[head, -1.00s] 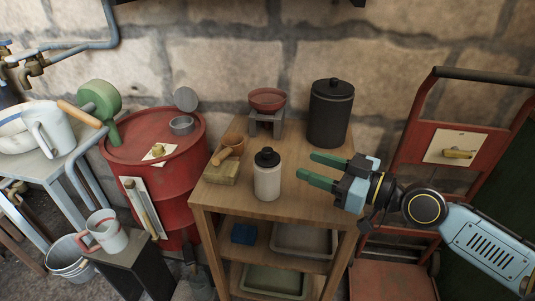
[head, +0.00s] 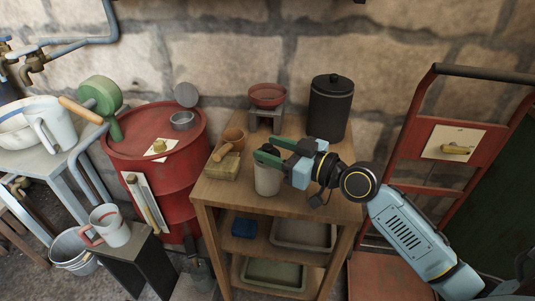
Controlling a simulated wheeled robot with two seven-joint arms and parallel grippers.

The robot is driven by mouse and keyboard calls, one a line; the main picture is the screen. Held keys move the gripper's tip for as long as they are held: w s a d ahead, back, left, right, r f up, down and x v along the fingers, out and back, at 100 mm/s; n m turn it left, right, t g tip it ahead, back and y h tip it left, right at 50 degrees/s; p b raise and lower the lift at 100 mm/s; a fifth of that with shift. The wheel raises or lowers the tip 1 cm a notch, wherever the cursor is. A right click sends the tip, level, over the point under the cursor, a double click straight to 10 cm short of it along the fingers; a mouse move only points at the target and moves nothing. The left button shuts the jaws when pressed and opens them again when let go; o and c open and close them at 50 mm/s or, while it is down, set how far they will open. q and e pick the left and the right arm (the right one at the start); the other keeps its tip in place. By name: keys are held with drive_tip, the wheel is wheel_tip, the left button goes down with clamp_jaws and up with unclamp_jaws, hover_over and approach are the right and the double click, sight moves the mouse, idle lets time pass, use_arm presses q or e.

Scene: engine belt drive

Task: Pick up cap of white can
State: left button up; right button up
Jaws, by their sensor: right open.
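The white can (head: 267,183) stands upright on top of the wooden shelf unit (head: 215,192). Its black cap is mostly hidden behind my right gripper in this view. My right gripper (head: 264,157) reaches in from the right, with its green fingers at the height of the cap, one on the far side and one toward the near side. The fingers are open, and I cannot tell whether they touch the cap. My left gripper is not in view.
A black lidded canister (head: 330,108) and a red bowl on a small stand (head: 267,96) are behind the can. A wooden scoop (head: 231,143) lies on a block (head: 222,168) to its left. A red drum (head: 160,185) stands left of the shelf, a red hand truck (head: 410,165) right.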

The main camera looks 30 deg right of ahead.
drive_tip(key=shift+x, duration=0.75)
drive_tip(key=shift+c, duration=0.4)
clamp_jaws()
drive_tip(key=shift+r, duration=0.1)
